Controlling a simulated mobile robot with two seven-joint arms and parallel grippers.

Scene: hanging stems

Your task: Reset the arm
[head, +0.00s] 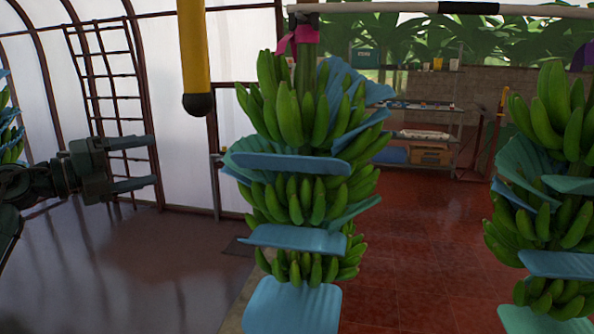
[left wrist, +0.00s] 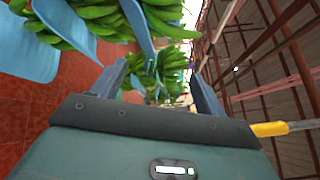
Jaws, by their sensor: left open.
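My left gripper (head: 133,164) comes in from the left in the head view, with its two fingers apart and nothing between them. It is to the left of the hanging banana stem (head: 303,195) and apart from it. In the left wrist view the open fingers (left wrist: 158,88) show at the middle, with green bananas and blue sheets beyond them. The stem has several tiers of green bananas with blue sheets (head: 290,163) between them and a pink ribbon (head: 298,38) at its top. My right gripper is in neither view.
A second banana stem (head: 545,200) hangs at the right. A yellow post with a black end (head: 194,55) hangs between my gripper and the near stem. A ladder-like rack (head: 108,90) stands at the left wall. Shelves (head: 420,110) stand at the back. The floor at left is clear.

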